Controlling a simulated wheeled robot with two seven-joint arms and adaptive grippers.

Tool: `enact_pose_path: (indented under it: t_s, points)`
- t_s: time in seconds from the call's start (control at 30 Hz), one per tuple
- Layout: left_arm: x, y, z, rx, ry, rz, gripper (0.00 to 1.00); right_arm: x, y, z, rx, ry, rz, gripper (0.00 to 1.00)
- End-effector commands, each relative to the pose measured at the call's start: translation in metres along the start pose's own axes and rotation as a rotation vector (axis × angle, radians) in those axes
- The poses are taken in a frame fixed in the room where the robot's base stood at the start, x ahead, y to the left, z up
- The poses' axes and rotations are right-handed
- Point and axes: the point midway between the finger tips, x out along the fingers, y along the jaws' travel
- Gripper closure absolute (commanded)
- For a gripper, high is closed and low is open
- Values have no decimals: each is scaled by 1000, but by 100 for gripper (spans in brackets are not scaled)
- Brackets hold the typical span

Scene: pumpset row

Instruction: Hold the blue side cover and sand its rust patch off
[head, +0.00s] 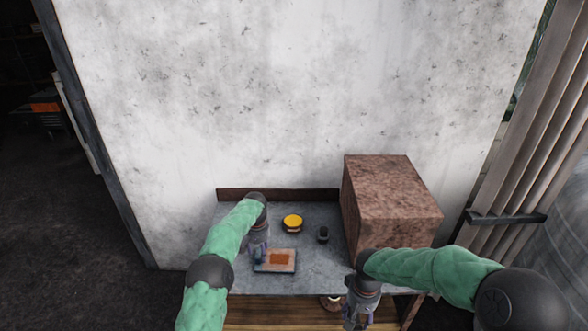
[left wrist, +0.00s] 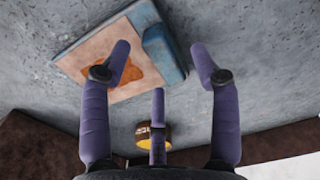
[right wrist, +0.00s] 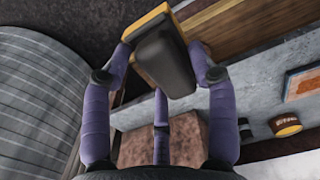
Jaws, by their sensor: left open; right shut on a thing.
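The side cover (head: 262,266) lies flat on the grey bench, with an orange-brown rust patch (head: 279,259) on its top. In the left wrist view the cover shows a blue raised strip (left wrist: 163,48) along one edge, beside the rust patch (left wrist: 120,68). My left gripper (head: 259,257) is at the cover's left end. Its open fingers (left wrist: 160,62) stand either side of the blue strip, with no clear contact. My right gripper (head: 357,318) is at the bench's front right, shut on a black block with a yellow edge (right wrist: 163,62), held clear of the bench. The cover also shows in the right wrist view (right wrist: 302,82).
A yellow-topped round tin (head: 292,222) and a small black object (head: 323,234) stand behind and right of the cover. A large rusty brown box (head: 391,200) fills the bench's right end. A stained wall (head: 280,100) rises behind the bench.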

Motion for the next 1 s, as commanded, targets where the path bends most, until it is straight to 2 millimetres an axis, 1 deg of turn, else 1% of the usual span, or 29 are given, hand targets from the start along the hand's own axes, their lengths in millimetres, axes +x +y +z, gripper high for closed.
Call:
enact_pose_path:
  t_s: [0.1,0.23,0.4,0.63,0.67,0.7,0.77,0.8,0.87,1.0]
  points:
    - [12,0,0,-1,1,0,38,0,0,0,0,1,0,79]
    - [20,0,0,-1,0,0,38,0,0,0,0,1,0,79]
    - [24,0,0,-1,1,0,38,0,0,0,0,1,0,79]
    - [24,0,0,-1,1,0,38,0,0,0,0,1,0,79]
    - [24,0,0,-1,1,1,44,0,0,0,0,1,0,79]
    - [24,0,0,-1,1,1,55,0,0,0,0,1,0,79]
    - [24,0,0,-1,1,1,72,0,0,0,0,1,0,79]
    - [24,0,0,-1,1,1,83,0,0,0,0,1,0,79]
    - [24,0,0,-1,1,1,100,0,0,0,0,1,0,79]
    - [24,0,0,-1,1,1,100,0,0,0,0,1,0,79]
